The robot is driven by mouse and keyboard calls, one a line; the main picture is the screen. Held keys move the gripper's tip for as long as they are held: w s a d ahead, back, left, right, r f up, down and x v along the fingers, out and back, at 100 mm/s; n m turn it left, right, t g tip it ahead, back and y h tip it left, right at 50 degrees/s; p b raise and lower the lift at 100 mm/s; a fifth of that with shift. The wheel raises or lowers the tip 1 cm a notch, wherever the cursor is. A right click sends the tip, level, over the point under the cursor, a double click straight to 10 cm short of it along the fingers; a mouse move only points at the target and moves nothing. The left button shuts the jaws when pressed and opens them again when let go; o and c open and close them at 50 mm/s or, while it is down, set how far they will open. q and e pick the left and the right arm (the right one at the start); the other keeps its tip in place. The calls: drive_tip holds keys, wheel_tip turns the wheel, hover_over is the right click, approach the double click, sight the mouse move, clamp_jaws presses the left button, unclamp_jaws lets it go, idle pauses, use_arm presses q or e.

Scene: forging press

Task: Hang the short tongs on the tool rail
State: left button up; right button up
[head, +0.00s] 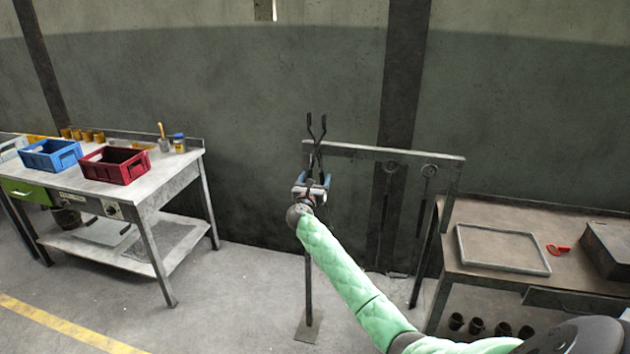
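The short tongs (317,135) are dark and stand roughly upright in the head view, with two prongs spreading at the top. My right gripper (312,187) is at their lower part and appears shut on them; the fingers are small and partly hidden by the wrist. The tool rail (400,154) is a grey bar on posts. The tongs overlap its left end in the picture; I cannot tell whether they touch it. My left gripper is not in view.
Two dark long tools (428,185) hang from the rail's right half. A workbench (170,187) with a red bin (115,165) and a blue bin (50,155) stands left. A table (500,222) with a shallow tray (502,249) stands right.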

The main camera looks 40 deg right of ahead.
drive_tip(key=shift+o, duration=0.4)
drive_tip(key=o, duration=0.5)
drive_tip(key=shift+f, duration=0.1)
drive_tip(key=shift+p+v, duration=1.3)
drive_tip(key=shift+v, duration=2.6)
drive_tip(key=shift+f, duration=0.15)
